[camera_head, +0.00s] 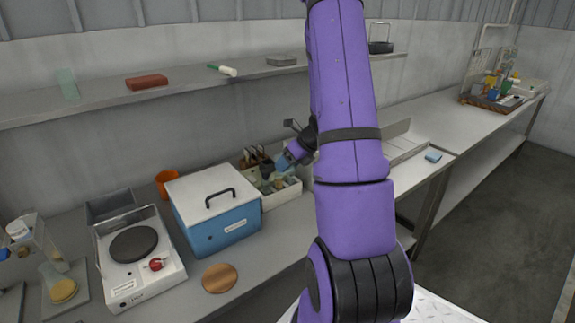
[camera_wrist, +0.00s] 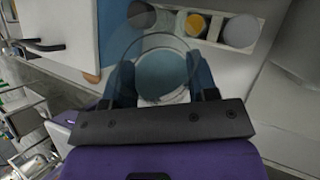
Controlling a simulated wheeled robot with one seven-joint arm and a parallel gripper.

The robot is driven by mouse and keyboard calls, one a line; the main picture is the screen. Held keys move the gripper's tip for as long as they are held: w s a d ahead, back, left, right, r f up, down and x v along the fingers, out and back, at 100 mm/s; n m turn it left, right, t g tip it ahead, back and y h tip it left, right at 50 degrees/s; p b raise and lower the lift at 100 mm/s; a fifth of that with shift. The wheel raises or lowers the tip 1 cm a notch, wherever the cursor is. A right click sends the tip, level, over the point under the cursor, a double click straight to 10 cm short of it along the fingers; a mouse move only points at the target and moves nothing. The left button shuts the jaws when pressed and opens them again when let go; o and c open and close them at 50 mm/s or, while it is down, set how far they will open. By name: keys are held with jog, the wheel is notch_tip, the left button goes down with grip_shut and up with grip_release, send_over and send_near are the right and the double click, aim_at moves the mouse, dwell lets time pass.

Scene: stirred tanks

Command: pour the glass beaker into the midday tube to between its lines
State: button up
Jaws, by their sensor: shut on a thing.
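My gripper (camera_wrist: 162,88) is shut on the glass beaker (camera_wrist: 160,62), a clear round vessel seen from above between the two fingers in the wrist view. A pale disc shows low inside it; I cannot tell its liquid level. Just beyond the beaker, a white holder (camera_wrist: 218,50) has several round openings or tube tops, one of them yellow-orange (camera_wrist: 195,24). I cannot read any label or lines, so I cannot tell which is the midday tube. In the head view my gripper (camera_head: 287,160) is small and partly hidden by my arm, above a pale tray of items (camera_head: 285,193).
A blue box with white lid (camera_head: 215,212) and black handle stands left of the tray. A hotplate (camera_head: 136,254), an orange cup (camera_head: 165,181) and a round wooden disc (camera_head: 219,278) are nearby. A shelf (camera_head: 190,85) runs along the wall. A blue sponge (camera_head: 433,156) lies right.

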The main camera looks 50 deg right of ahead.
jog(key=t, duration=0.3)
jog(key=shift+w+d+f+n+h, duration=0.1)
jog(key=shift+w+f+n+h, duration=0.1)
jog(key=shift+n+h, duration=0.15)
jog(key=shift+w+d+r+n+t, duration=0.1)
jog(key=shift+w+r+n+t, duration=0.1)
jog(key=shift+t, duration=0.3)
jog(key=shift+w+r+n+t, duration=0.1)
jog(key=shift+r+n+t, duration=0.05)
jog(key=shift+t, duration=0.35)
jog(key=shift+w+r+n+t, duration=0.35)
jog(key=shift+r+t, duration=0.3)
jog(key=shift+t, duration=0.35)
